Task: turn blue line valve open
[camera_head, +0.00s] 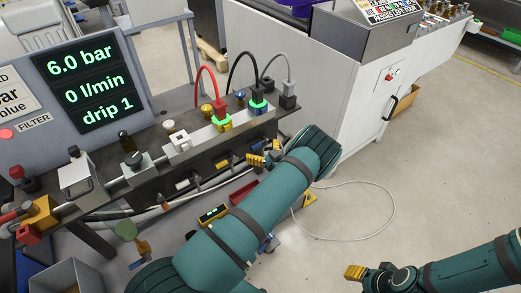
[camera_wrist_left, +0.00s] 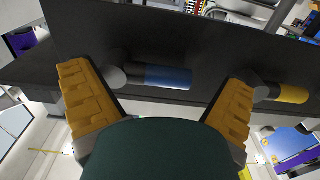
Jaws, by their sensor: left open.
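The blue valve handle (camera_wrist_left: 168,77) shows in the left wrist view as a short blue cylinder lying sideways, with a round grey hub (camera_wrist_left: 112,77) at its left end. My left gripper (camera_wrist_left: 158,78) is open, with one yellow-padded finger on either side of the handle; contact cannot be told.
A yellow handle (camera_wrist_left: 291,94) lies just right of the right finger in the wrist view. The display (camera_head: 85,75) reads 6.0 bar, 0 l/min, drip 1. Red (camera_head: 197,82) and black (camera_head: 232,70) hoses rise from the bench top. Open floor (camera_head: 420,180) lies to the right.

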